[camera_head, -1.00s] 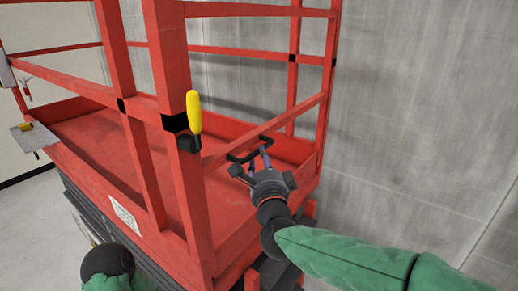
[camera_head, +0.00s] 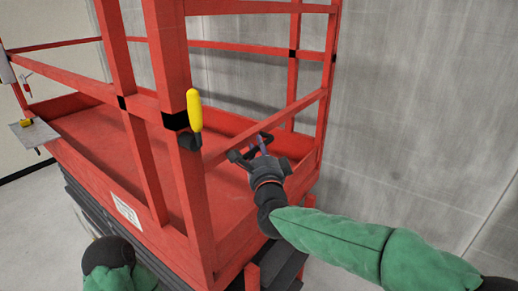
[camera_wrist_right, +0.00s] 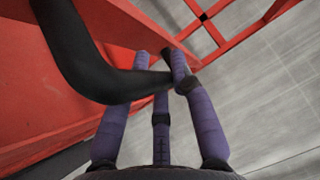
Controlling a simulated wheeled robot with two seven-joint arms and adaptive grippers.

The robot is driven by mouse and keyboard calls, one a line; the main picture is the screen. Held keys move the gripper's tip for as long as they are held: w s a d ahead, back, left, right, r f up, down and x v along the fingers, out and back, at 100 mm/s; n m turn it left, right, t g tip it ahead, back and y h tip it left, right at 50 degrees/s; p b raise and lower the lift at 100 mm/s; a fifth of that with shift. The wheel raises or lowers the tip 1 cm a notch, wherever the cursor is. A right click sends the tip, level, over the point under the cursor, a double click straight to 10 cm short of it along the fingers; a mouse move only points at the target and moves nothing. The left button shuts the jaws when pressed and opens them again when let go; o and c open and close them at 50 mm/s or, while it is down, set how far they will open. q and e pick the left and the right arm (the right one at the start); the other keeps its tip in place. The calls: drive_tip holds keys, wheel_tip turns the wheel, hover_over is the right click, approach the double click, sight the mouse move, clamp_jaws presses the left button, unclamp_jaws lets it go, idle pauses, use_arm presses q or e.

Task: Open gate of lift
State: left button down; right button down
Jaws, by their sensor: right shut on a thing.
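The red lift (camera_head: 170,110) fills the left and middle of the head view. Its gate rail (camera_head: 300,106) slopes across the right-hand opening, with a black handle (camera_head: 236,156) at its lower part. My right gripper (camera_head: 258,145) is at this handle. In the right wrist view the dark, bent handle (camera_wrist_right: 100,86) runs between the purple fingers of the gripper (camera_wrist_right: 164,78), which are closed around it. Part of the handle is hidden by the fingers in the head view. My left gripper is out of view; only part of my left arm shows at the bottom left.
A yellow-gripped lever (camera_head: 194,112) stands on the near post, close left of my right gripper. A grey concrete wall (camera_head: 420,110) is behind the lift. A small grey plate (camera_head: 34,134) sticks out at the far left. Open floor (camera_head: 30,215) shows at left.

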sight(238, 139)
drive_tip(key=w+a, duration=0.1)
drive_tip(key=a, duration=0.1)
drive_tip(key=w+a+m+h+p, duration=0.1)
drive_tip(key=a, duration=0.1)
drive_tip(key=w+a+h, duration=0.1)
drive_tip(key=w+a, duration=0.1)
drive_tip(key=shift+w+r+p, duration=0.1)
drive_tip(key=shift+r+p, duration=0.2)
drive_tip(key=shift+p, duration=0.1)
drive_tip(key=shift+w+a+f+m+h, duration=0.1)
drive_tip(key=shift+w+a+m+h, duration=0.15)
drive_tip(key=shift+m+h, duration=0.05)
drive_tip(key=c, duration=1.3)
unclamp_jaws()
drive_tip(key=shift+s+f, duration=0.1)
